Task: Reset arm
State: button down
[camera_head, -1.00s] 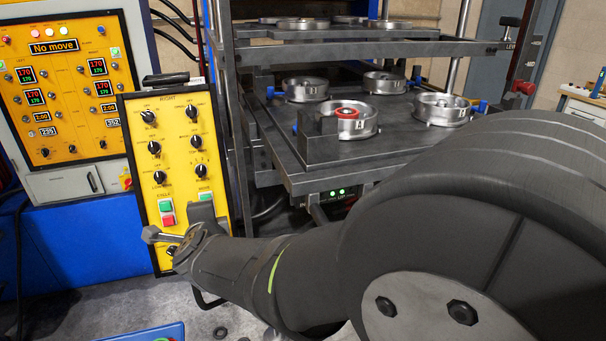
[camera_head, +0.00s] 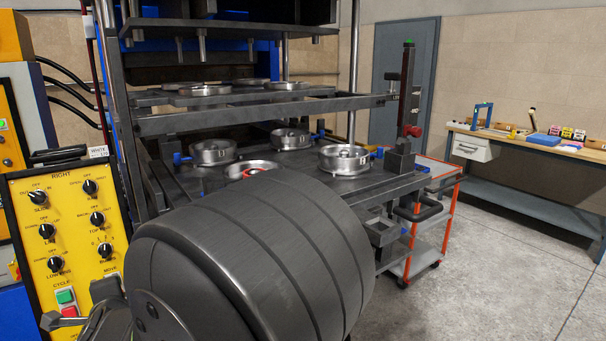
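My arm (camera_head: 255,265) fills the lower middle of the view as a large dark grey link. My gripper (camera_head: 80,307) shows only in part at the lower left, in front of the lower end of the yellow right control panel (camera_head: 70,215). Whether its fingers are open or shut cannot be made out, and nothing clearly shows in it. The panel has several black knobs, a green button (camera_head: 65,296) and a red button below it.
The press's lower plate bears several round metal moulds (camera_head: 344,159); one with a red ring (camera_head: 250,170) is partly hidden by my arm. An orange-framed cart (camera_head: 448,215) stands right of the press. A workbench (camera_head: 535,150) is at the right. The floor before it is clear.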

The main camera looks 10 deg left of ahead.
aim_at(37, 197)
jog(key=shift+s+d+r, duration=0.1)
jog(key=shift+s+d, duration=0.15)
jog(key=shift+v, duration=3.55)
jog(key=w+a+r+n+t+y, duration=0.2)
jog(key=a+r+n, duration=0.4)
jog(key=a, duration=0.3)
jog(key=w+a+r+n+t+y, duration=0.1)
jog(key=w+a+r+n+t, duration=0.2)
jog(key=a, duration=0.7)
jog(key=shift+w+r+n+t+y, duration=0.4)
jog(key=shift+w+r+n, duration=1)
jog(key=shift+r+n, duration=0.7)
jog(key=c, duration=2.2)
grip_release()
jog(key=shift+f, duration=0.1)
